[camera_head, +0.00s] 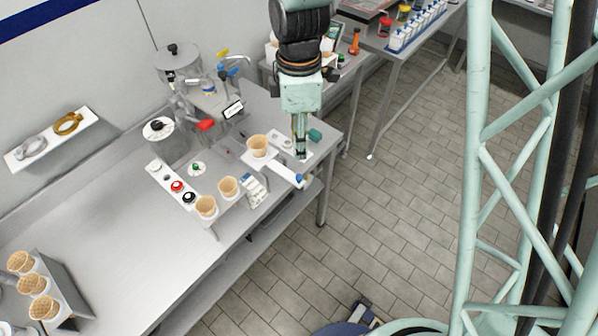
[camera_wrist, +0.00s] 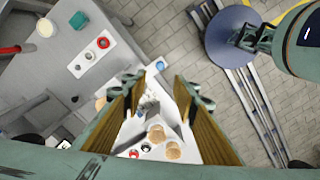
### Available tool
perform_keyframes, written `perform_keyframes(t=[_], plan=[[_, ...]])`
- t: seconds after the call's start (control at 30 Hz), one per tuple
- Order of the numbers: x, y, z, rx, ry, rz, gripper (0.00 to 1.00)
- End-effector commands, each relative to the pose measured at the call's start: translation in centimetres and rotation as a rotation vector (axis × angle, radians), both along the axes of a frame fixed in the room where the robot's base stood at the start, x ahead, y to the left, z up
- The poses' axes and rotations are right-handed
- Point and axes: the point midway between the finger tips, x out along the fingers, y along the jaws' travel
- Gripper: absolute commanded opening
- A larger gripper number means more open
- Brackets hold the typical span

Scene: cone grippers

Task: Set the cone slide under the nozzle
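The cone slide (camera_head: 283,171) is a white flat bar with a blue end, projecting from the counter's right part toward the front edge. A waffle cone (camera_head: 258,146) stands upright at its inner end. The slide's blue end (camera_wrist: 161,65) shows between and just beyond the fingertips in the wrist view. My gripper (camera_head: 300,157) points down, apart from and above the blue end. In the wrist view its two tan-padded fingers (camera_wrist: 160,78) are spread apart with nothing between the pads. I cannot clearly make out the nozzle among the dispenser parts.
Two waffle cones (camera_head: 228,187) stand in a holder left of the slide. A metal machine (camera_head: 205,90) stands at the back. The left counter (camera_head: 130,235) is mostly clear.

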Motion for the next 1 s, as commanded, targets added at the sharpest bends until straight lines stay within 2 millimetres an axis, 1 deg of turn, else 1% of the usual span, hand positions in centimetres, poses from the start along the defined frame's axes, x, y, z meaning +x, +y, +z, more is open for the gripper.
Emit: perform_keyframes(t=[0.27,0.47,0.67,1.0], plan=[[0.0,0.0,0.0,0.000,0.000,-0.001,0.27],[0.0,0.0,-0.4,0.000,0.001,-0.001,0.27],[0.0,-0.1,-1.5,0.000,0.002,-0.001,0.27],[-0.1,-0.1,-4.3,-0.001,0.002,-0.001,0.27]])
